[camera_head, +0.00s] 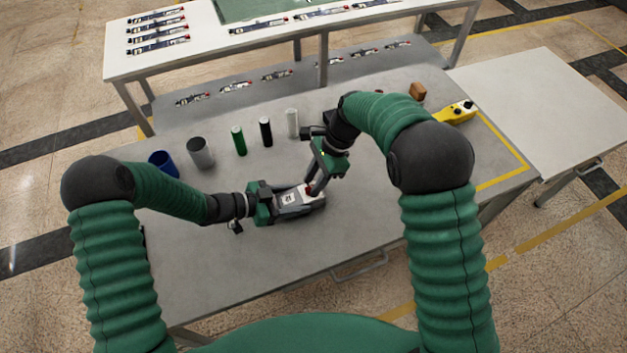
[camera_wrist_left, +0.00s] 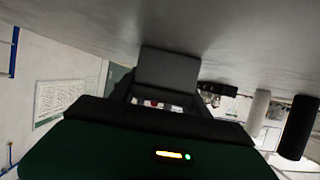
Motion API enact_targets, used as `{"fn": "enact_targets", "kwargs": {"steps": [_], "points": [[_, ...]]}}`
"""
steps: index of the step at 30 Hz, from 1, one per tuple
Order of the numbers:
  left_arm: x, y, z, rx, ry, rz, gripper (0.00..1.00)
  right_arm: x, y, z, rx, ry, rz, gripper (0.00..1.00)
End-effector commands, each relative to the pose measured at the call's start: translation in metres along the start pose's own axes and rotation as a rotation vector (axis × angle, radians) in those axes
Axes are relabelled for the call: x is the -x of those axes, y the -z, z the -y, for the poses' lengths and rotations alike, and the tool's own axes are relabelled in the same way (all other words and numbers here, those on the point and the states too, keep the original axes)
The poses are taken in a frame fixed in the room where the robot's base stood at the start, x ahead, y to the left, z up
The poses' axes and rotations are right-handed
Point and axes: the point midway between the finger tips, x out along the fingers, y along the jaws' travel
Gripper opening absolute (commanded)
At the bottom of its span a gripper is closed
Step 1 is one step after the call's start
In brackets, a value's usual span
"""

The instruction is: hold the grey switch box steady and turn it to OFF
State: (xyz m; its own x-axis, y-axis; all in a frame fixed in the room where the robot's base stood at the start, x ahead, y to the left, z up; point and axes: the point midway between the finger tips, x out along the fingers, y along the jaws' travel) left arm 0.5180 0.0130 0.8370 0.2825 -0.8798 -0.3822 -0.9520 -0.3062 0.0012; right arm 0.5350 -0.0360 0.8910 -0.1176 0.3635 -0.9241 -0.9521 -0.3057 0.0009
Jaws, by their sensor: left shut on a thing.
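The grey switch box (camera_head: 298,201) lies on the grey table in front of me, with a pale label on its top and a red part at its right end. My left gripper (camera_head: 275,205) is shut on the box's left end. My right gripper (camera_head: 316,186) comes down from above onto the red part at the right end. Its fingers hide most of that part, so I cannot tell whether they close on it or which way the switch points. In the left wrist view a dark finger (camera_wrist_left: 167,70) and the gripper housing cover most of the box.
Behind the box stand a blue cup (camera_head: 163,164), a grey cup (camera_head: 200,152), and green (camera_head: 238,140), black (camera_head: 266,131) and white (camera_head: 292,123) cylinders. A yellow control box (camera_head: 460,112) and brown block (camera_head: 417,91) are back right. The table's front is clear.

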Motion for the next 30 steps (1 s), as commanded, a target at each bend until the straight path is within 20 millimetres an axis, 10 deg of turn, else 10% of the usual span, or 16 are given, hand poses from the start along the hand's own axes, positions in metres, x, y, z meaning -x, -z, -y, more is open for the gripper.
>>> {"fn": "enact_targets", "kwargs": {"steps": [7, 15, 30], "points": [[0.0002, -0.0001, 0.0003, 0.000, 0.001, 0.000, 0.01, -0.0023, -0.0001, -0.0001, 0.000, 0.000, 0.000, 0.32], [0.0000, 0.0000, 0.0001, 0.000, 0.000, 0.000, 0.01, -0.0022, 0.0000, 0.0001, 0.000, 0.000, 0.000, 0.00], [-0.0007, 0.0006, -0.0006, -0.002, -0.003, -0.002, 0.01, -0.0031, -0.0001, 0.0008, 0.026, -0.011, 0.001, 0.00]]}}
